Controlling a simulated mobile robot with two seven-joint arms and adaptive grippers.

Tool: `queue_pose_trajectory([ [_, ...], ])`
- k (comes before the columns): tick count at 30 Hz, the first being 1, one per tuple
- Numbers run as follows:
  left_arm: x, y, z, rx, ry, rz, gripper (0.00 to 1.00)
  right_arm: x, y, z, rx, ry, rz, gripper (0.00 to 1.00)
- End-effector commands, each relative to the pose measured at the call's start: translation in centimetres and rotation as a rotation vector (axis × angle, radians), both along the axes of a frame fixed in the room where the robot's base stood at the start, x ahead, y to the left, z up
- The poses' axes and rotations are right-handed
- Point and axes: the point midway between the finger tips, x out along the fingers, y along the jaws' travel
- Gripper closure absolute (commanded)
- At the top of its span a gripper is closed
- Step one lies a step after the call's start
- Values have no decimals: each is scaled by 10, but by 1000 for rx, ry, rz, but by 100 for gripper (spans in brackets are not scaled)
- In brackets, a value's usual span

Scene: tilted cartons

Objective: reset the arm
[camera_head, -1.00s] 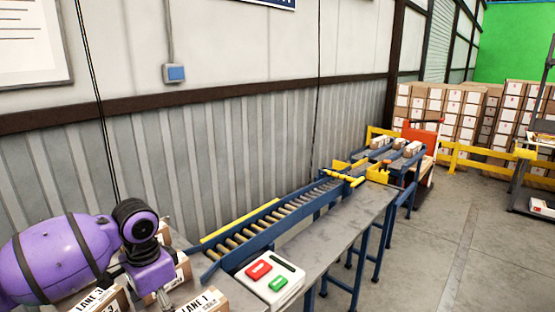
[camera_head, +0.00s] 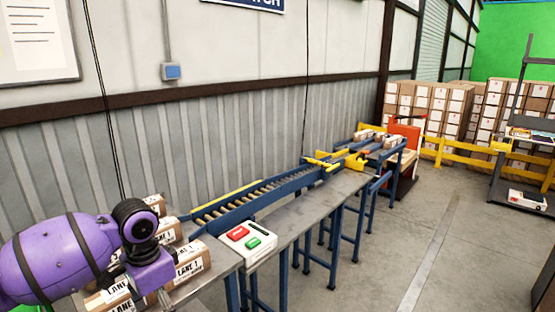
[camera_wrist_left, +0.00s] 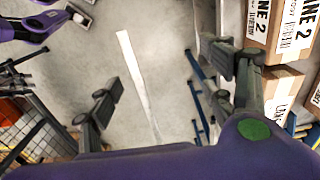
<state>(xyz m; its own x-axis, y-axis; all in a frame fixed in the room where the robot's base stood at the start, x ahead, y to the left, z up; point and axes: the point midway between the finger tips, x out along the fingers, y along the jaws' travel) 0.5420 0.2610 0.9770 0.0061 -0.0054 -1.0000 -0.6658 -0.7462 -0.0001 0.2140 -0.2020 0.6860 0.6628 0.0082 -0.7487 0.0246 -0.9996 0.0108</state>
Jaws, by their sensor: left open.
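My left arm is purple and comes in at the lower left of the head view. Its gripper is mostly out of sight there, below the wrist. In the left wrist view my left gripper (camera_wrist_left: 170,82) is open, its two dark fingers wide apart with bare floor between them. Beside the right finger are a carton labelled LANE 2 (camera_wrist_left: 282,25) and another labelled carton (camera_wrist_left: 284,92); the finger overlaps them in the picture, and I cannot tell if it touches. In the head view a LANE 1 carton (camera_head: 192,262) lies right of my wrist. I cannot identify my right gripper.
A roller conveyor (camera_head: 262,196) with blue rails runs along the wall. A white panel (camera_head: 248,244) with red and green buttons sits on the grey table (camera_head: 290,228). Stacked cartons (camera_head: 432,105) stand at the back. The floor (camera_head: 400,240) at right is open.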

Motion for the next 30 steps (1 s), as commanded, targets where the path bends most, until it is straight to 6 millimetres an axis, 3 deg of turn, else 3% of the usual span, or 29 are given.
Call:
queue_pose_trajectory([
  [3, 47, -12, 10, -39, -203, -11, 25, -1, 0, 0, 1, 2, -2, 60],
  [6, 77, -34, 17, -84, -351, -39, 25, -1, 0, 0, 2, 3, -2, 60],
  [10, 98, -71, 2, -174, -522, -71, 25, 6, 4, 3, 9, -8, -3, 60],
  [14, 98, -101, -19, -263, -642, -80, 25, 11, 8, 7, 15, -18, 1, 60],
  [17, 89, -120, -40, -332, -720, -68, 25, 10, 7, 7, 14, -14, 1, 60],
  [22, 49, -142, -83, -443, -843, 6, 25, 3, 4, 5, 7, 0, 5, 60],
  [26, 4, -140, -116, -486, -913, 104, 25, 3, 3, 7, 4, 0, 10, 60],
  [30, -56, -124, -153, -478, -949, 232, 25, 6, 3, 11, 4, -7, 13, 60],
])
